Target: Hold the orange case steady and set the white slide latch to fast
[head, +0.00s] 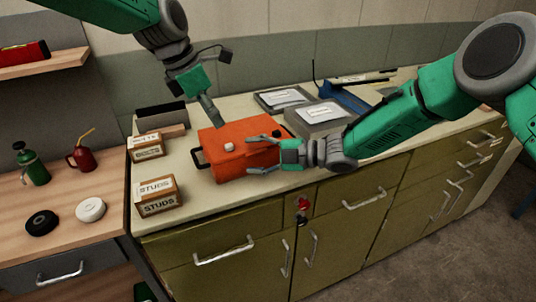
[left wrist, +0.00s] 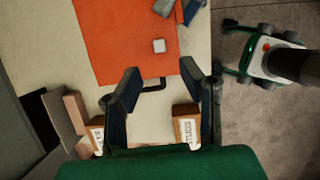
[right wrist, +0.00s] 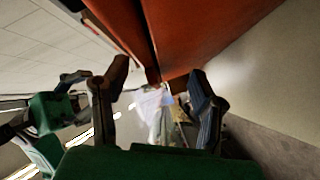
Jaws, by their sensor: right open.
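The orange case (head: 240,165) lies on the cabinet top with a black handle (head: 199,159) at its left end. The small white slide latch (head: 229,147) is on its top face. It also shows in the left wrist view (left wrist: 158,46). My left gripper (head: 210,112) is above the case's back left part, open and empty, its jaws short of the latch in its own view. My right gripper (head: 262,154) is open at the case's front right. The right wrist view shows the orange case (right wrist: 190,30) just beyond its fingers. I cannot tell if they touch it.
Two labelled boxes, including a STUDS box (head: 158,196), stand left of the case. Grey trays (head: 325,118) and a blue tool (head: 345,98) lie behind my right forearm. A wooden bench (head: 65,215) with bottles and round pucks is at left.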

